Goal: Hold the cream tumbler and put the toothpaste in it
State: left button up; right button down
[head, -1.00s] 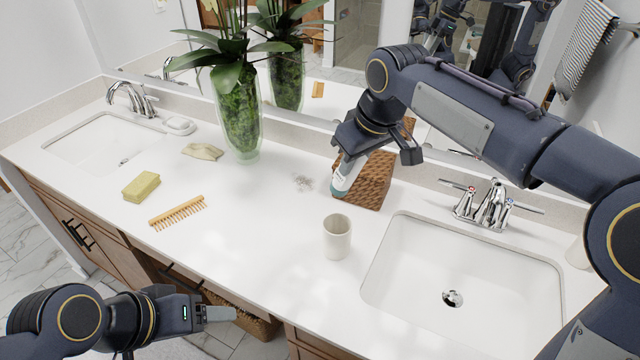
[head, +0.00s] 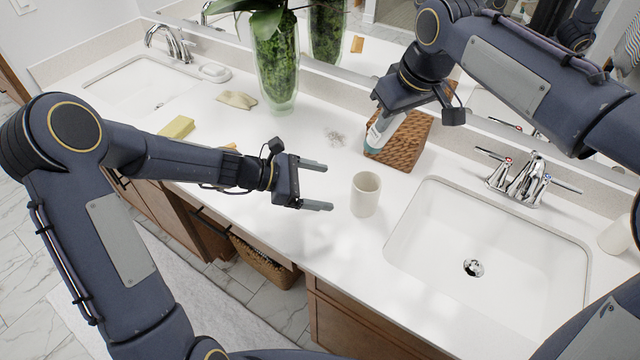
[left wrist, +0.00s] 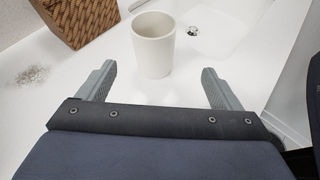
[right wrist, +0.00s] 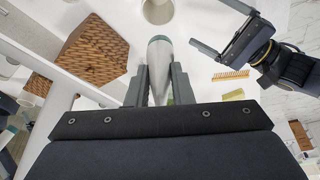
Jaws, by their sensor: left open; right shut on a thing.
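The cream tumbler (head: 366,194) stands upright and open-topped on the white counter, left of the right-hand sink. It also shows in the left wrist view (left wrist: 153,45), just beyond and between the fingertips, and at the top of the right wrist view (right wrist: 158,10). My left gripper (head: 322,187) is open and empty, its fingers pointing at the tumbler from the left, apart from it. My right gripper (right wrist: 160,75) is shut on the toothpaste (right wrist: 160,58), a pale tube. In the head view the toothpaste (head: 380,132) hangs tilted below the gripper, behind the tumbler and in front of the woven box.
A brown woven box (head: 402,142) stands behind the tumbler. The sink (head: 480,240) and chrome faucet (head: 522,180) are to the right. A glass plant vase (head: 278,70), a beige cloth (head: 237,99) and a yellow sponge (head: 177,127) are to the left.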

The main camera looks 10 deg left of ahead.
aim_at(365, 195)
pick_arm(q)
jog(key=shift+n, duration=0.6)
jog(key=x, duration=0.8)
jog(key=w+x, duration=0.1)
jog(key=x, duration=0.4)
jog(key=shift+a+f, duration=0.15)
jog(key=shift+a, duration=0.1)
jog(key=shift+c, duration=0.3)
jog(key=c, duration=1.1)
pick_arm(e)
notch_tip(365, 195, down, 13)
jog(key=c, duration=1.2)
grip_release()
